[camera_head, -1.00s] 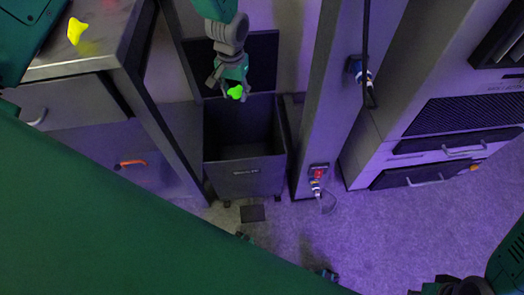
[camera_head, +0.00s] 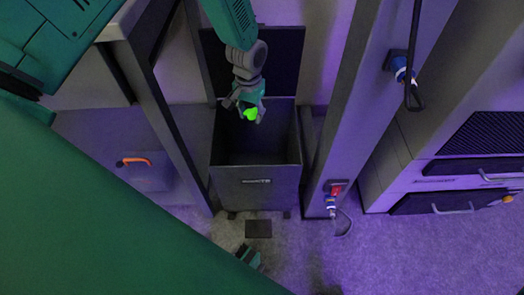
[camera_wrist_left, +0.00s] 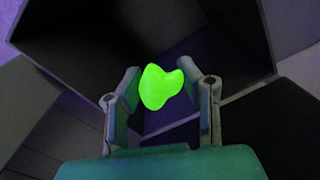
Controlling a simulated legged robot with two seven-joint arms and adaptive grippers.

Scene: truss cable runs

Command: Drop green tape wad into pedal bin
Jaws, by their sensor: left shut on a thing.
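The green tape wad (camera_head: 250,113) is a small bright green lump; it also shows in the left wrist view (camera_wrist_left: 160,86). My left gripper (camera_head: 248,110) is shut on it, with a finger on each side of the wad in the left wrist view (camera_wrist_left: 160,90). In the head view the gripper and wad appear over the back part of the open mouth of the pedal bin (camera_head: 256,186). The bin is dark grey and square, with its lid (camera_head: 283,60) raised behind and a pedal (camera_head: 258,228) at its front.
A grey post with a red-and-blue connector (camera_head: 333,195) stands right of the bin. A cable hangs by a blue plug (camera_head: 401,70). A panel with an orange handle (camera_head: 134,161) is at left. A cabinet (camera_head: 455,165) stands at right.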

